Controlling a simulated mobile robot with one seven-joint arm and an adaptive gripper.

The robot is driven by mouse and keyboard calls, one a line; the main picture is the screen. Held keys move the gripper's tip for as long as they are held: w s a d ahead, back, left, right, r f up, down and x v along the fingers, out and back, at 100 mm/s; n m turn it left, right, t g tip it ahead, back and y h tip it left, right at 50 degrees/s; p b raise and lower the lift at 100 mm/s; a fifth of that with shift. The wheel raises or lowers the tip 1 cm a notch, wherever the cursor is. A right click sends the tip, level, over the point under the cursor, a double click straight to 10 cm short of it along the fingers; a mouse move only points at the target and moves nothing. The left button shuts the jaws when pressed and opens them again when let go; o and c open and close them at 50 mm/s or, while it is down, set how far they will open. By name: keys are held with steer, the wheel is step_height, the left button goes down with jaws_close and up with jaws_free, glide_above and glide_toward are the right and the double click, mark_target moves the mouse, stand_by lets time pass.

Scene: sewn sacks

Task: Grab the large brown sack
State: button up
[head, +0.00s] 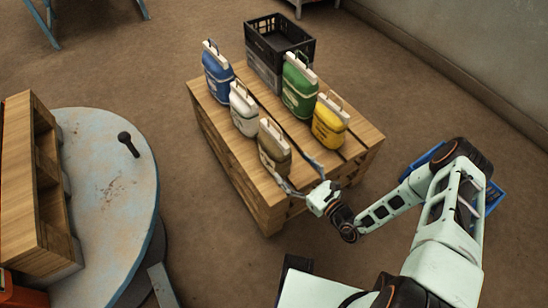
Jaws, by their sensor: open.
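The brown sack (274,150) stands upright at the near end of the wooden pallet-like platform (262,205), with a pale top band and a handle. My gripper (293,168) is open at the near right of the brown sack. Its two curved fingers point towards the sack, one to the right of it and one in front of its lower part. I cannot tell whether either finger touches it. No other brown sack is in view.
A white sack (244,112) and a blue sack (217,75) stand behind the brown one. A yellow sack (330,122) and a green sack (299,88) stand to the right. A black crate (280,40) is at the far end. A round table (115,190) is left.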

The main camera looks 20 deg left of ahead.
mark_target(288, 161)
steer(key=shift+w+f+m+t, duration=0.15)
steer(key=shift+m+t, duration=0.25)
steer(key=shift+m, duration=0.2)
steer(key=shift+w+a+h, duration=0.2)
steer(key=shift+w+h, duration=0.05)
steer(key=shift+h, duration=0.05)
steer(key=b+x, duration=0.1)
steer(key=x, duration=0.3)
steer(key=shift+w+a, duration=0.25)
steer(key=b+x, duration=0.1)
steer(key=x, duration=0.1)
steer(key=b+x, duration=0.1)
steer(key=x, duration=0.2)
steer(key=shift+a+f, duration=0.25)
steer(key=shift+a, duration=0.05)
steer(key=shift+c, duration=0.3)
steer(key=c, duration=2)
steer(key=shift+r, duration=0.1)
steer(key=shift+c, duration=0.6)
